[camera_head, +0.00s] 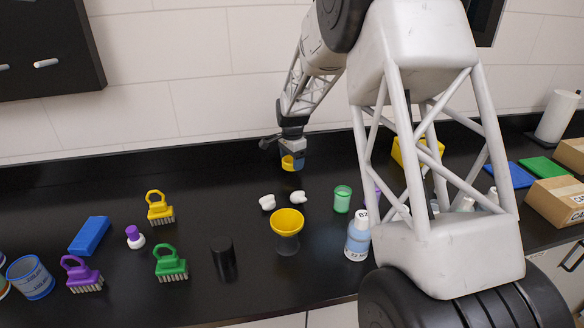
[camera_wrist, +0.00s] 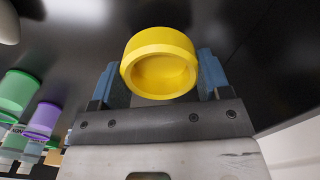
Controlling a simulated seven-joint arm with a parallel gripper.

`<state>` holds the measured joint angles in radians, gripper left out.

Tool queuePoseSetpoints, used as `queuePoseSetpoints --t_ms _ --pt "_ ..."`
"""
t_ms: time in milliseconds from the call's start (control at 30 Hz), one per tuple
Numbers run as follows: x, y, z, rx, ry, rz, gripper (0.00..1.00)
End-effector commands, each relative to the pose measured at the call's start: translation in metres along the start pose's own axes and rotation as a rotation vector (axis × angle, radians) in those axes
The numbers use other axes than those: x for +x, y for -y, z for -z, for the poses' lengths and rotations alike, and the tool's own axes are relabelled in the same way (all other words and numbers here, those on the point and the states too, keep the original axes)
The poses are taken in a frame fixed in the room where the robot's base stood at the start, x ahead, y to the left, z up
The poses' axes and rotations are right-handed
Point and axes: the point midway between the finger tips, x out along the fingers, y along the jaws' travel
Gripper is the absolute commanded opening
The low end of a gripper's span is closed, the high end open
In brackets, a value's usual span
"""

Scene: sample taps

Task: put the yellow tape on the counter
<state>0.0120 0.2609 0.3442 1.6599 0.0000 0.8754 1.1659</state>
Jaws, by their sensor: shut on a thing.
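The yellow tape (camera_wrist: 160,64) is a thick yellow ring, held between the two blue fingers of my gripper (camera_wrist: 158,82) in the wrist view. In the head view the yellow tape (camera_head: 288,162) shows at the lower end of my gripper (camera_head: 291,158), toward the back of the black counter (camera_head: 330,265). My gripper is shut on it. I cannot tell from these views whether the tape touches the counter or is a little above it.
Two white lumps (camera_head: 268,202) lie in front of my gripper, with a yellow funnel (camera_head: 287,222) nearer. A green cup (camera_head: 342,198) stands to the right. Brushes, including a yellow one (camera_head: 159,208), stand at left. Bare counter lies between the yellow brush and my gripper.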

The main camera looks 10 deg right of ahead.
Motion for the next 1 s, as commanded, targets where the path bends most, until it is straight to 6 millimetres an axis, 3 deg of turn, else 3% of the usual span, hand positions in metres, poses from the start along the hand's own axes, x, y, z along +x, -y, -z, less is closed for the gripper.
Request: queuePoseSetpoints --t_ms 300,767,800,933,1000 --pt "0.029 0.000 0.000 0.000 0.000 -0.001 0.47" --pt "0.034 0.000 0.000 0.000 0.001 -0.001 0.47" --pt "0.034 0.000 0.000 0.000 0.000 -0.001 0.73" --pt "0.034 0.000 0.000 0.000 0.001 -0.001 0.93" --pt "0.034 0.000 0.000 0.000 0.001 -0.001 0.96"
